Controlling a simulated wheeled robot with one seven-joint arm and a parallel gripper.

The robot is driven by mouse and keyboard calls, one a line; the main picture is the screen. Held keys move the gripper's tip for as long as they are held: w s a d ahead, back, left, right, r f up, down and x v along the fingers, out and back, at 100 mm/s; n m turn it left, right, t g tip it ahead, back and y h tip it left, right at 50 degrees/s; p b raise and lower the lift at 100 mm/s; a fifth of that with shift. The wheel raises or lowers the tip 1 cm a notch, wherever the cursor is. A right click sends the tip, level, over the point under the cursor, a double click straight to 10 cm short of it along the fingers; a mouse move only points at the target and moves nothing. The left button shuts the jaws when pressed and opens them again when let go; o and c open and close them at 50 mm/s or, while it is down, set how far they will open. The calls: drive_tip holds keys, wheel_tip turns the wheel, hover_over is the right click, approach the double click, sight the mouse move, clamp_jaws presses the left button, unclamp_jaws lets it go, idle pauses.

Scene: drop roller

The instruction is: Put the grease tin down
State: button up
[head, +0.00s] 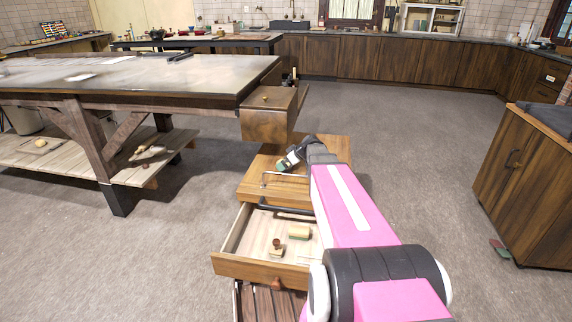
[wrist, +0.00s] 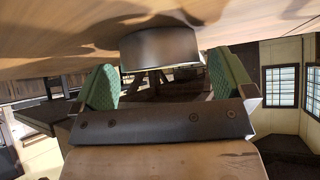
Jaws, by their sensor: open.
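In the wrist view a dark round grease tin (wrist: 160,47) sits against a wooden surface (wrist: 60,30), which fills the top of that picture. My gripper (wrist: 165,80) is open. Its two green-padded fingers stand apart, one towards each side of the tin, with gaps visible. In the head view my gripper (head: 286,163) is low over the wooden top (head: 336,160) of a small cabinet. I cannot make out the tin there.
Below that top, an open drawer (head: 228,264) holds a stamp-like object (head: 276,248) and a small block-shaped item (head: 299,232). A large workbench (head: 130,72) stands left, with a wooden box-like part (head: 265,122) at its end.

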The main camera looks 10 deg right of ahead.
drive_tip(key=v, duration=1.1)
idle(1.0)
